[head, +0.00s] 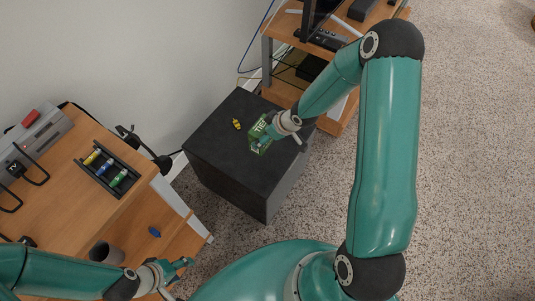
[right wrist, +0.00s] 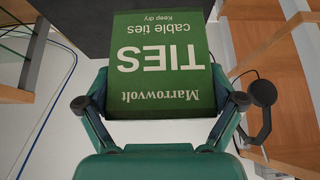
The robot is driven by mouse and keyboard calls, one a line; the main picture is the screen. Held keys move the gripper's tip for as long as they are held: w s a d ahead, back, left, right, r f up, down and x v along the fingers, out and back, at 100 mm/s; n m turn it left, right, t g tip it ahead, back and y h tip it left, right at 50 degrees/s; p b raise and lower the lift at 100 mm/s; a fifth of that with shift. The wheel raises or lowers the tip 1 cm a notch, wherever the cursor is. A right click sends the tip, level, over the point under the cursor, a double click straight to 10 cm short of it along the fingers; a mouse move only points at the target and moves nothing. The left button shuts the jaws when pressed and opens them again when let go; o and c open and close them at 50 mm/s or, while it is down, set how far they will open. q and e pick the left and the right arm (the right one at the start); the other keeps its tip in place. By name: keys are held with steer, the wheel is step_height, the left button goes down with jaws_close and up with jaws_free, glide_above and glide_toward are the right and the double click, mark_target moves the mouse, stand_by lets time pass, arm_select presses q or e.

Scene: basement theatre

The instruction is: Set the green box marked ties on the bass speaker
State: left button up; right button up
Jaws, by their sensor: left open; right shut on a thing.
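The green box marked ties (head: 257,129) is in my right gripper (head: 268,136), over the top of the black bass speaker (head: 215,140). In the right wrist view the box (right wrist: 160,78) fills the space between the fingers, its "TIES" lettering upside down. The dark speaker top (right wrist: 85,22) shows behind it. I cannot tell whether the box touches the speaker top. My left gripper (head: 180,276) is open and empty, low at the left near the wooden desk.
A small yellow object (head: 237,124) lies on the speaker top, left of the box. A wooden TV stand (head: 284,47) stands behind the speaker. Carpet at right is clear.

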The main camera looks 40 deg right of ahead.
mark_target(269, 145)
step_height(269, 145, down, 8)
steer(key=b, duration=0.3)
steer(key=shift+f, duration=0.1)
arm_select(q)
steer(key=shift+f+b, duration=0.45)
steer(key=shift+f, duration=2.2)
arm_select(e)
steer(key=shift+f, duration=2.45)
arm_select(q)
steer(key=shift+f, duration=0.1)
arm_select(e)
steer(key=shift+f, duration=0.1)
steer(key=o, duration=0.9)
